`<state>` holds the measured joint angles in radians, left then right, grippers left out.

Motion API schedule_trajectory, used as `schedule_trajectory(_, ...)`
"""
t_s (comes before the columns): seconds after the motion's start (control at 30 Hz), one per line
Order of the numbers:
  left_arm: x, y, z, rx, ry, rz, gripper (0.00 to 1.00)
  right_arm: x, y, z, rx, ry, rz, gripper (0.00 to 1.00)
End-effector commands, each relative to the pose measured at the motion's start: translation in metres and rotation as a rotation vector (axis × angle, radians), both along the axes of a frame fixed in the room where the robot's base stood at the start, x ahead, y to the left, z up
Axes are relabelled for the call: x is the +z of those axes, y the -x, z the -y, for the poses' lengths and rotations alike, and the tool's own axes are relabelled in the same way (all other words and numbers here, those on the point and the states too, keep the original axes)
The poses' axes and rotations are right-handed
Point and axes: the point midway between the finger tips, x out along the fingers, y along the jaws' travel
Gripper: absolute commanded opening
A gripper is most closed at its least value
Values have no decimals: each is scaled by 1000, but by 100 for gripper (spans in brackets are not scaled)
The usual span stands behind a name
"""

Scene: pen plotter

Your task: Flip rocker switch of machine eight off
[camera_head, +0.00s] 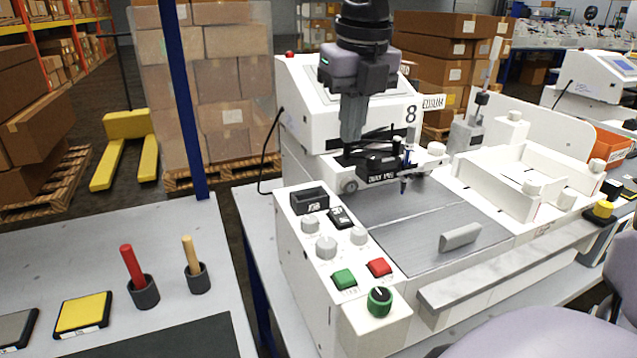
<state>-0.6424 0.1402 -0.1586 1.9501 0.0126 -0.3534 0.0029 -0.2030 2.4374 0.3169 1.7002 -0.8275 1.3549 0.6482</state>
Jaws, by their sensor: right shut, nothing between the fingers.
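Machine eight (312,95) is the white pen plotter in the middle, with a black "8" on its upright housing. Its control panel is at the front left. A small black rocker switch (341,217) with white marks sits on the panel, right of a black rectangular recess (309,200). I cannot tell which side of the rocker is pressed. My right gripper (351,138) comes down from the top, shut and empty, in front of the housing. In the picture it is above the rocker and apart from it. My left gripper is not in view.
The panel also has several grey knobs (326,247), a green button (344,279), a red button (378,267) and a green dial (380,301). The black pen carriage (378,165) is close below my gripper. A blue post (181,90) stands at left.

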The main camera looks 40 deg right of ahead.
Motion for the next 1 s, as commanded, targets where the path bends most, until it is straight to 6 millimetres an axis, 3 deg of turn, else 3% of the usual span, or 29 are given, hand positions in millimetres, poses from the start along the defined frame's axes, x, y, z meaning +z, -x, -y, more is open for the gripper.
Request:
schedule_trajectory(0.4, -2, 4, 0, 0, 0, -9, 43, 0, 0, 0, 0, -1, 0, 0)
schedule_trajectory(0.57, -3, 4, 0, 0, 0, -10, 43, -10, -1, 0, 0, -2, -3, 0)
schedule_trajectory(1.0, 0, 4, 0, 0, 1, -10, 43, -96, -13, 5, 1, -2, -6, 0)
